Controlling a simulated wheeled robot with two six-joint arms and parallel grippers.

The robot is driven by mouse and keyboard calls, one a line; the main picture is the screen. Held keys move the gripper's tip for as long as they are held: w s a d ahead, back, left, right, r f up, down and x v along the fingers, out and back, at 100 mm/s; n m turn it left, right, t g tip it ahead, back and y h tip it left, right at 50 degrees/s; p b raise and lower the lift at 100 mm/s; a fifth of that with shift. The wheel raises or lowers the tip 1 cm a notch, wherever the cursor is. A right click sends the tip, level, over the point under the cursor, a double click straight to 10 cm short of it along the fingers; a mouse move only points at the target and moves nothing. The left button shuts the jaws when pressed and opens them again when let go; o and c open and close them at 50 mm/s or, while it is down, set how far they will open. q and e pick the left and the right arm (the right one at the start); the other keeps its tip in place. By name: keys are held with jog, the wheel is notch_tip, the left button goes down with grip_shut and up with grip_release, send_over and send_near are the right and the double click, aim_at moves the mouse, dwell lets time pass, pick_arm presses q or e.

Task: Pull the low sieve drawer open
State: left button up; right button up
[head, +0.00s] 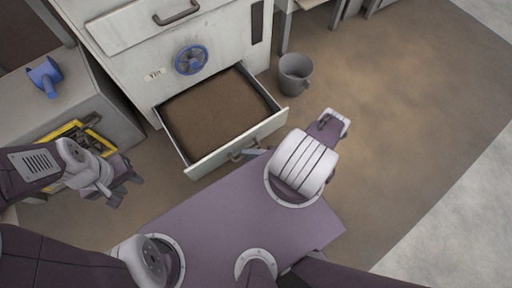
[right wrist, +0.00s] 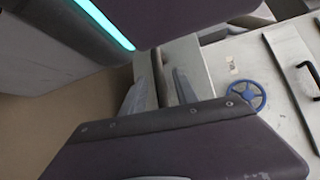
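The low sieve drawer (head: 230,146) stands pulled out of the white cabinet, with a brown fill (head: 220,112) inside. Its grey bar handle (head: 237,156) is on the front panel, partly hidden by my right gripper (head: 256,152) in the head view. In the right wrist view the two fingers of my right gripper (right wrist: 158,92) stand apart, with the handle (right wrist: 159,72) between them and gaps showing. I cannot tell whether either finger touches it. My left gripper (head: 124,190) is open and empty, left of the drawer.
A blue handwheel (head: 191,60) and a closed upper drawer (head: 150,22) are on the cabinet above. A grey bucket (head: 295,76) stands on the floor right of the drawer. A blue scoop (head: 46,76) lies on the left counter. Floor at the right is clear.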

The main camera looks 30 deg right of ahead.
jog(key=v, duration=0.7)
jog(key=shift+s+d+p, duration=0.25)
jog(key=shift+p, duration=0.15)
